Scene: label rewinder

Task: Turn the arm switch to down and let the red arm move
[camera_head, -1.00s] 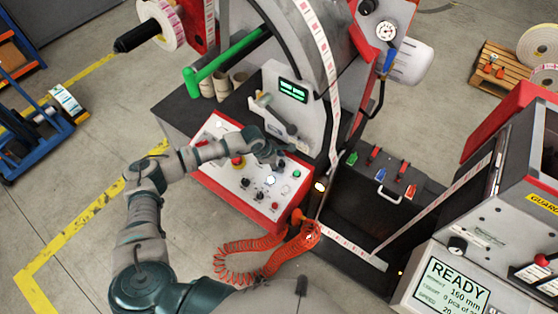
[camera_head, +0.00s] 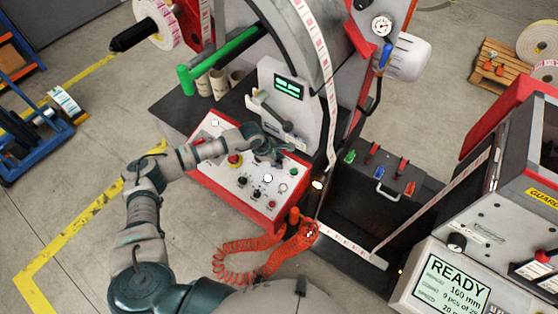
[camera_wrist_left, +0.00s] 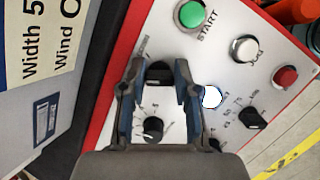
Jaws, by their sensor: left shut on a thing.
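The control panel (camera_head: 215,178) is a white sloped face with red edges and several knobs and buttons. My left gripper (camera_wrist_left: 160,75) reaches over its upper part. In the left wrist view its two fingers are closed on the sides of a black rotary knob (camera_wrist_left: 160,73), which I take to be the arm switch. Its label is mostly hidden, so I cannot read its position. In the head view the left gripper (camera_head: 270,151) hides this knob. A red part (camera_head: 361,40), possibly the red arm, shows beside the large roll at the top. My right gripper is not in view.
A green START button (camera_wrist_left: 190,14), a lit white button (camera_wrist_left: 211,97) and other black knobs (camera_wrist_left: 153,128) lie close around the fingers. A small display (camera_head: 288,88) stands behind the gripper. An orange coiled hose (camera_head: 245,262) hangs in front of the panel.

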